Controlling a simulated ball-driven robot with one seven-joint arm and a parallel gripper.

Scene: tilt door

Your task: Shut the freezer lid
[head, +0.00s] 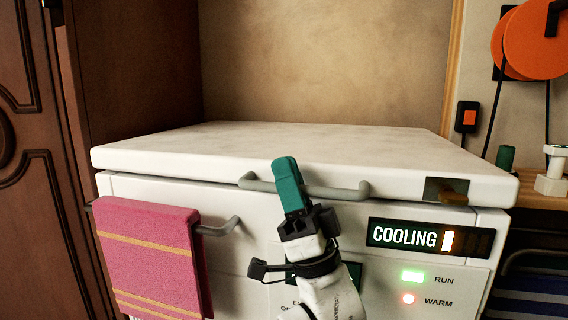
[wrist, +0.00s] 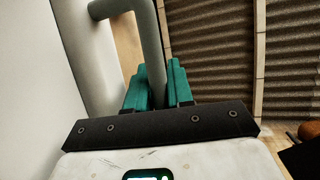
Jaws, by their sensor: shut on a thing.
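The white freezer lid (head: 200,145) lies about level over the white freezer body (head: 250,225) in the head view. A thin dark seam runs under its front edge, and I cannot tell whether it is fully seated. A grey bar handle (head: 340,192) is on the lid's front. My gripper (head: 287,172), with green fingers, is shut on this handle near its middle and hides part of it. In the wrist view the grey handle (wrist: 149,45) passes between the green fingers of my gripper (wrist: 157,88).
A pink striped towel (head: 150,255) hangs on a rail at the freezer's front left. A panel at the right has a "COOLING" display (head: 405,236). A brown cabinet stands at the left. A shelf with small items (head: 552,170) and an orange reel (head: 530,40) are at the right.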

